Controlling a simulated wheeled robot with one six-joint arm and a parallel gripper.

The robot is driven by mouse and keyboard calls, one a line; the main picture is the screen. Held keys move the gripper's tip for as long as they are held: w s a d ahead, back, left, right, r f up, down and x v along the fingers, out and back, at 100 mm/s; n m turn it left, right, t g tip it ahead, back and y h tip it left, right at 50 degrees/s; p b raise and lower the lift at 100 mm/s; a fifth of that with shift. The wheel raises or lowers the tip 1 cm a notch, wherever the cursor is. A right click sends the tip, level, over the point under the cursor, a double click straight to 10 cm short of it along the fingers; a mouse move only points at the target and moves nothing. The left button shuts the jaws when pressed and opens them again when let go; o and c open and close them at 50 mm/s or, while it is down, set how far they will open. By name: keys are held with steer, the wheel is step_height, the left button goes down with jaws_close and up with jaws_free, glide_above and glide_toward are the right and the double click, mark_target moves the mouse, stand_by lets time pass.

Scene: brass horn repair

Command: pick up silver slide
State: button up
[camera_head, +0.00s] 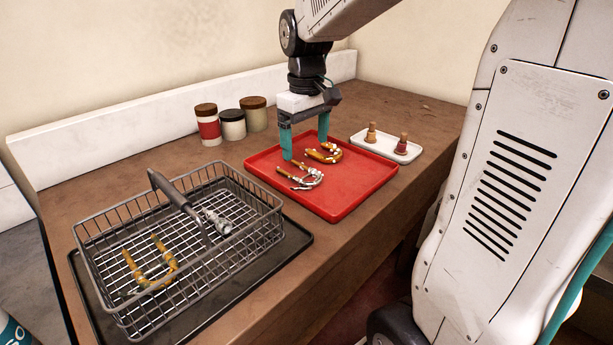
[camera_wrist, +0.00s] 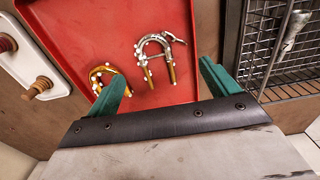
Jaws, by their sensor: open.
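The silver slide (camera_head: 311,179), a U-shaped silver tube with brass-coloured leg ends, lies on the red tray (camera_head: 352,197) nearer its front left. In the wrist view the silver slide (camera_wrist: 153,42) lies beyond and between my two fingers, its leg ends toward me. My gripper (camera_head: 305,148) has green fingers, points down over the tray and is open with nothing between its fingers. It also shows in the wrist view (camera_wrist: 161,75). A brass slide (camera_head: 327,153) lies behind the silver one on the tray; in the wrist view it (camera_wrist: 101,72) is beside the left finger, partly hidden.
A wire basket (camera_head: 130,210) with a raised handle stands on a dark mat at left, holding a brass slide (camera_head: 155,270) and a silver part (camera_head: 217,220). A white tray (camera_head: 374,148) with two small corked bottles is at right. Several jars (camera_head: 232,125) stand behind.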

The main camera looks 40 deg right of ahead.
mark_target(306, 179)
steer(key=f, duration=0.2)
steer(key=w+f, duration=0.1)
steer(key=f, duration=0.2)
steer(key=d+f, duration=0.1)
steer(key=f, duration=0.2)
steer(key=shift+w+f, duration=0.2)
steer(key=shift+f, duration=0.05)
steer(key=c, duration=1.1)
